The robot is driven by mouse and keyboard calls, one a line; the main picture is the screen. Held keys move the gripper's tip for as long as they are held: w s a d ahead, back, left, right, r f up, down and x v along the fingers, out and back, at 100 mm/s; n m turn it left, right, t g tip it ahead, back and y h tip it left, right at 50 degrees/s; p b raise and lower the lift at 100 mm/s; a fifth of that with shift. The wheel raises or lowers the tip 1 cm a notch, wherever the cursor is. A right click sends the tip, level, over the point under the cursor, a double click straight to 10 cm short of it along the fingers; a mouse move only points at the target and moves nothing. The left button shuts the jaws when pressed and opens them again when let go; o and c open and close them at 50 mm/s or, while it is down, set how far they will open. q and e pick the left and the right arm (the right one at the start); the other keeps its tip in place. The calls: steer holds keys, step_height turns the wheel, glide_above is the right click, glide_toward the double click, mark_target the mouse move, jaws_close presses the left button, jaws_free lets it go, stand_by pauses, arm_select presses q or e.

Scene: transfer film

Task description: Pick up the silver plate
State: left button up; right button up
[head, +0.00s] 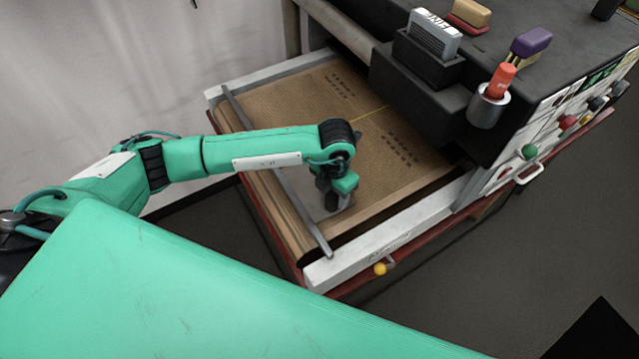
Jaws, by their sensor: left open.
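A flat silver plate (308,190) lies on the brown, mesh-like bed of the machine, near its front end. It is partly hidden by my left arm and gripper. My left gripper (334,202) points down over the plate's right part. It is open, and its fingertips are small and dark here, so I cannot tell whether they touch the plate. My right gripper is not in view.
A grey metal bar (285,186) crosses the bed's front end. A white side rail (395,235) with a yellow knob (380,269) borders the bed. A black machine housing (540,75) stands at the back right, with a metal cup (489,108) on its side.

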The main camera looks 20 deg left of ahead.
arm_select(q)
steer(key=shift+f, duration=0.5)
jaws_close()
steer(key=shift+r, duration=0.1)
